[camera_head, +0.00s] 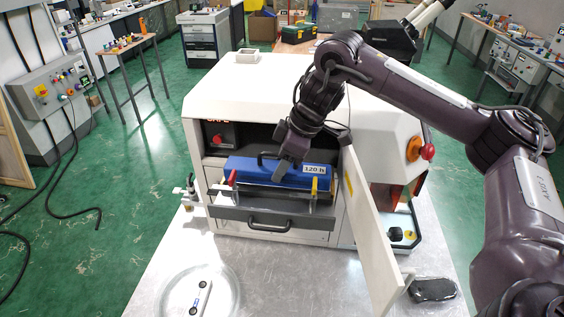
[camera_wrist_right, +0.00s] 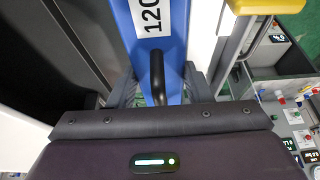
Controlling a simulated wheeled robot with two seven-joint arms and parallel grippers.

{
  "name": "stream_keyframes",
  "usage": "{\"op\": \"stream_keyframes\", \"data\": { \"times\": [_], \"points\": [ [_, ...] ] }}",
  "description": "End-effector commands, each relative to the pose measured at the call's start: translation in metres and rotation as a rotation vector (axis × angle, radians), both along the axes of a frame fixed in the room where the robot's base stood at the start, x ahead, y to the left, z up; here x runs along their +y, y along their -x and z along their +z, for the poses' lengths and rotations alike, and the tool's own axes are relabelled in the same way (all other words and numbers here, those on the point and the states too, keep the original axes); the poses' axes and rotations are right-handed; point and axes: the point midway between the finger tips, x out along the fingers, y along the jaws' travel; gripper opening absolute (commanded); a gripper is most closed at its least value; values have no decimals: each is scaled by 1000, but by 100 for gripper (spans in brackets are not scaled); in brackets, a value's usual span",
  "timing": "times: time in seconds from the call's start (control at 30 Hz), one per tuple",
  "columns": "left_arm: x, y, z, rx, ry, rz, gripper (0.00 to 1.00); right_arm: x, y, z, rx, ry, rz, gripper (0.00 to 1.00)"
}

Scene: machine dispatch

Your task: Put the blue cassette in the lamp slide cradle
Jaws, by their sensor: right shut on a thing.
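The blue cassette (camera_head: 243,168) with its white 120 h label lies lengthwise at the open front of the white machine. It also shows in the right wrist view (camera_wrist_right: 174,55). My right gripper (camera_head: 287,163) is over the cassette, pointing down, shut on its black handle (camera_wrist_right: 157,77). The lamp slide cradle (camera_head: 268,196) is the pulled-out slide under the cassette, with a red post (camera_head: 232,180) at left and a yellow post (camera_head: 314,186) at right. The cassette is between the posts; I cannot tell if it is fully seated. My left gripper is not in view.
The machine's white door (camera_head: 369,230) stands open to the right of the slide, close to my right arm. A drawer handle (camera_head: 268,222) is below.

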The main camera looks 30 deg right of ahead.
Motion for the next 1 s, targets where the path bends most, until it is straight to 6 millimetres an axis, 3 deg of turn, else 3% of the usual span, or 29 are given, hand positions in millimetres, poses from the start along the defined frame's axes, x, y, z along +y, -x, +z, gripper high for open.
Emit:
{"op": "stream_keyframes", "data": {
  "times": [1.0],
  "points": [
    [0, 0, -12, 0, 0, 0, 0, 0, 0, -21, -3, -2, 1, 10]
  ]
}}
